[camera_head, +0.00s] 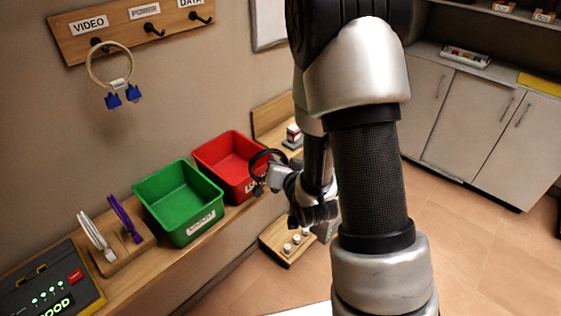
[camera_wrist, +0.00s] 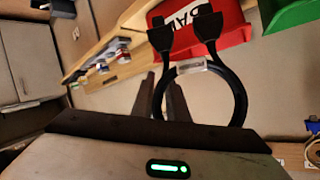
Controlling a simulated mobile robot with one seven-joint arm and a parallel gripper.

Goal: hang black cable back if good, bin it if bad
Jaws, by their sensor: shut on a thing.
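My gripper (camera_head: 277,174) is shut on the black cable (camera_head: 256,163), a small coil. In the wrist view the coil (camera_wrist: 241,100) has a pale tag and two black plugs (camera_wrist: 208,27) pointing up the picture, with my fingers (camera_wrist: 164,95) at its left side. The cable is held in the air by the red bin (camera_head: 228,152). The tester (camera_head: 48,290) at the lower left has green lights and a display reading GOOD. The hook board (camera_head: 120,32) has VIDEO, POWER and DATA labels; the POWER hook (camera_head: 153,29) and DATA hook (camera_head: 201,18) are bare.
A beige cable with blue plugs (camera_head: 122,98) hangs on the VIDEO hook. A green bin (camera_head: 179,190) stands left of the red one. White and purple cables (camera_head: 126,218) stand in a wooden rack. Grey cabinets (camera_head: 455,115) are at right; open floor lies before them.

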